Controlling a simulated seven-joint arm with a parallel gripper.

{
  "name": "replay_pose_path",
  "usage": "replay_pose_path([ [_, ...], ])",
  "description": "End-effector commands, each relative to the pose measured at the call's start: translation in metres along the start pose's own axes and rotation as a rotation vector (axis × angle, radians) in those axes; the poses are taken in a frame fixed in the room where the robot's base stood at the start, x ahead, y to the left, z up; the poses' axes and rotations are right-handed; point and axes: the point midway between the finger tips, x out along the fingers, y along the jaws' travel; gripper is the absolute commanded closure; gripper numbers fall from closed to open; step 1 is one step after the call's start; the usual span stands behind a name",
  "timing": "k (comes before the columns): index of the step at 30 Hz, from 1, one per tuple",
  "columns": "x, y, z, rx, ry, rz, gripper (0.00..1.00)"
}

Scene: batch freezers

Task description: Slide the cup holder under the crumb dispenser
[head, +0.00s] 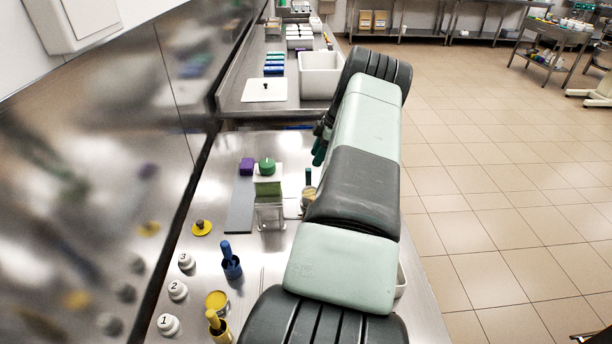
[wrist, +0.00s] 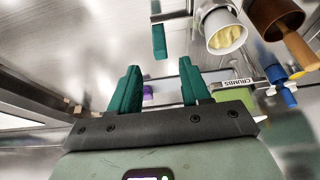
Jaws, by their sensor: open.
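My gripper (head: 320,150) hangs over the bench on the far side of my arm, mostly hidden by it. In the wrist view my gripper (wrist: 157,88) has two teal fingers spread apart with nothing between them. A teal upright tab (wrist: 158,40), possibly the cup holder's handle, stands beyond the fingertips; it also shows in the head view (head: 308,177). A white cup with pale yellow contents (wrist: 225,32) is right of it. A CRUMBS label (wrist: 237,83) sits on a bar beside a green block. The green-topped unit (head: 268,186) may be the crumb dispenser.
A purple block (head: 247,165) stands at the dispenser's left. White numbered knobs (head: 178,290), a blue-handled tool (head: 231,260) and a yellow-handled one (head: 217,325) stand along the left. A brown cup with a wooden handle (wrist: 275,18) is near the white cup. A mirror-like wall bounds the left.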

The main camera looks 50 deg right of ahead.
Motion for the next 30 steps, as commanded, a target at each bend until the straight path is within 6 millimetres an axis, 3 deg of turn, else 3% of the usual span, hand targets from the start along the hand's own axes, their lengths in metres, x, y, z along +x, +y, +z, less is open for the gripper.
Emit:
replay_pose_path([
  [6, 0.043, -0.001, -0.001, 0.000, -0.001, -0.004, 0.53],
  [13, 0.080, -0.001, -0.001, 0.001, 0.000, -0.003, 0.53],
  [18, 0.091, -0.001, -0.001, 0.001, -0.001, -0.001, 0.53],
  [27, 0.093, -0.001, -0.001, 0.001, -0.001, -0.001, 0.53],
  [30, 0.093, -0.001, -0.001, 0.001, -0.001, -0.001, 0.69],
])
